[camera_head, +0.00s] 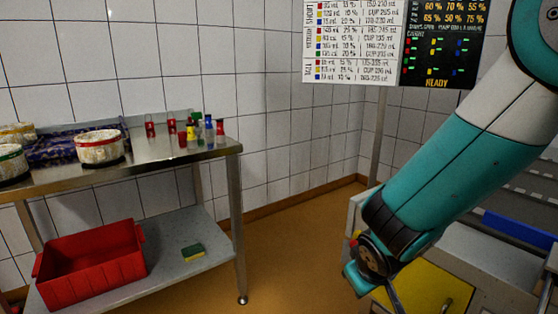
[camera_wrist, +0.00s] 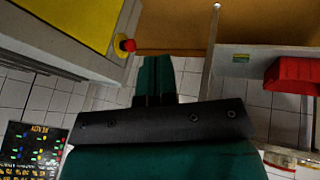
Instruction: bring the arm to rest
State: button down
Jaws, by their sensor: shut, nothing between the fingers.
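My gripper (camera_wrist: 156,78) shows in the wrist view as two teal fingers side by side, shut with nothing between them. It is over the open orange floor and touches nothing that I can see. In the head view my teal and white arm reaches down from the upper right, its wrist low beside a grey cabinet. The fingers are hard to make out there.
A yellow panel (camera_head: 428,290) and a red knob (camera_wrist: 127,45) are close to my wrist. Floor between is clear.

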jog(key=s+r+g+y+p, duration=0.1)
jog(key=s+r+g+p, duration=0.1)
jog(key=s+r+p, duration=0.4)
jog(key=s+a+r+n+g+y+p, duration=0.1)
jog(key=s+r+p, duration=0.6)
jog(key=r, duration=1)
jog(key=s+a+r+n+g+y+p, duration=0.1)
jog(key=s+r+p, duration=0.5)
jog(key=r, duration=0.6)
jog(key=s+g+y, duration=0.1)
jog(key=s+y, duration=0.1)
jog(key=shift+s+a+g, duration=0.2)
jog(key=shift+s+g, duration=0.15)
jog(key=shift+g, duration=0.05)
